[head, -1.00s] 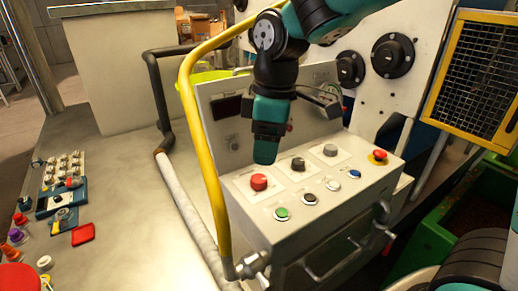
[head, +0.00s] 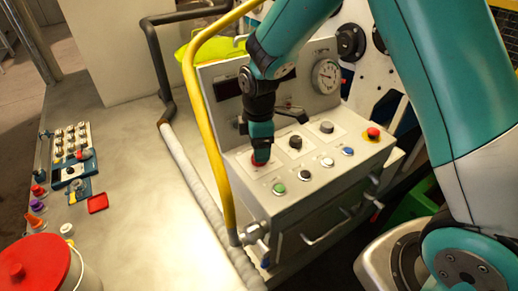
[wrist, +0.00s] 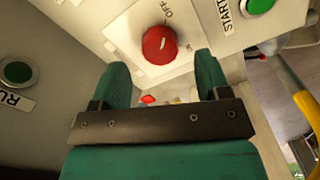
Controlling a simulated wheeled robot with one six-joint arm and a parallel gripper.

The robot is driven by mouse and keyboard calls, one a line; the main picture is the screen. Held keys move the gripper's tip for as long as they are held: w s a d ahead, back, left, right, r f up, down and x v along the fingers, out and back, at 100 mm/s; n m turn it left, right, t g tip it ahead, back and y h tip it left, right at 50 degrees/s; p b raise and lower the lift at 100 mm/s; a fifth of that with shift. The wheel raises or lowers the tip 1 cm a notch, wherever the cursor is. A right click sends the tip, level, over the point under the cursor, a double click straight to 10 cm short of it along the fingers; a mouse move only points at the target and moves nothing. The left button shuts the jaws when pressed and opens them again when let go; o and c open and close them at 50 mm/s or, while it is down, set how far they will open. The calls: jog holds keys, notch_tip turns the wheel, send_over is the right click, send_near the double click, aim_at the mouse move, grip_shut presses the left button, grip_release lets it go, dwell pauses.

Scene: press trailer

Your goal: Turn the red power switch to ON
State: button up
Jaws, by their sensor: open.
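The red power switch (wrist: 160,45) is a round red knob with a white pointer line on a pale plate. The word OFF shows beside it in the wrist view, and the pointer line lies roughly toward that word. In the head view the switch (head: 260,165) is mostly hidden behind my gripper (head: 261,150). In the wrist view my gripper (wrist: 162,80) is open, its two teal fingers apart, with the knob between and just beyond the fingertips. I cannot tell whether the fingers touch it.
The control box (head: 310,195) also carries a black knob (head: 295,142), a grey knob (head: 326,127), a red emergency button (head: 373,133) and a green START button (wrist: 258,5). A yellow hose (head: 204,120) rises close to its left. A gauge (head: 326,76) stands behind.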

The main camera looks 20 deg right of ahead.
jog(key=shift+f, duration=1.65)
jog(key=c, duration=0.9)
